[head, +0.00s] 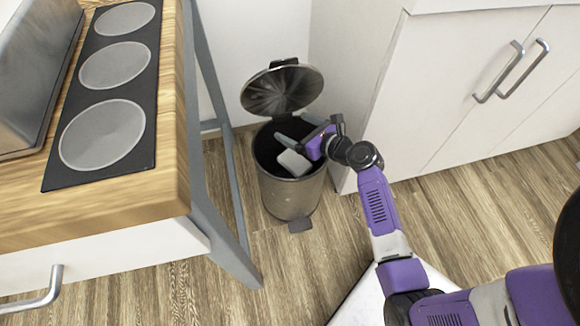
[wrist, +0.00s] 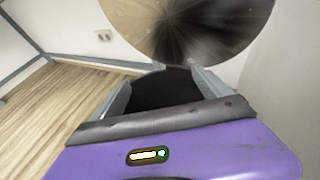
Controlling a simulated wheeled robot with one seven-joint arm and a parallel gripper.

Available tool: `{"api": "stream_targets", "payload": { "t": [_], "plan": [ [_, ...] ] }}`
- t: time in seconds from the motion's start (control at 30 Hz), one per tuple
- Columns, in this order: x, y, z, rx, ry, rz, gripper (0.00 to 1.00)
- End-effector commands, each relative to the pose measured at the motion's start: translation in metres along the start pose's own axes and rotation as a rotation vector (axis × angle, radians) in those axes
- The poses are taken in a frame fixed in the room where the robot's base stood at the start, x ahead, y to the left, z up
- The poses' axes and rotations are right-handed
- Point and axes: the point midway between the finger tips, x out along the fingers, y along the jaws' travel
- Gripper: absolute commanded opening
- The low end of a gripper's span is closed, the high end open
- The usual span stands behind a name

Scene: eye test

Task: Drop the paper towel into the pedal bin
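The pedal bin (head: 291,199) is a grey metal cylinder standing on the floor with its round lid (head: 283,91) tilted up. The lid also shows in the wrist view (wrist: 190,25). My gripper (head: 286,148) is at the bin's mouth, pointing left over its dark inside. In the wrist view my gripper (wrist: 161,77) has its two grey fingers wide apart, with only dark between them. A pale block-like shape (head: 294,162) shows in the bin's mouth beside the fingers.
A wood-topped counter (head: 172,190) with a black hob (head: 105,90) and grey legs stands at the left. A white cabinet (head: 430,95) with metal handles stands close at the right. The wooden floor (head: 285,270) before the bin is clear.

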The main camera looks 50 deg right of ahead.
Motion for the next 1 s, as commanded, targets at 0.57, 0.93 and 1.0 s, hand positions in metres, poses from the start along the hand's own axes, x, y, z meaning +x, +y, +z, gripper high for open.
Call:
{"api": "stream_targets", "payload": {
  "t": [0.57,0.93,1.0],
  "plan": [
    [-0.044,0.000,0.002,0.003,0.001,-0.001,0.88],
    [-0.078,0.000,0.000,0.000,0.000,0.000,0.88],
    [-0.079,0.000,0.000,0.000,0.000,0.000,0.88]
  ]
}}
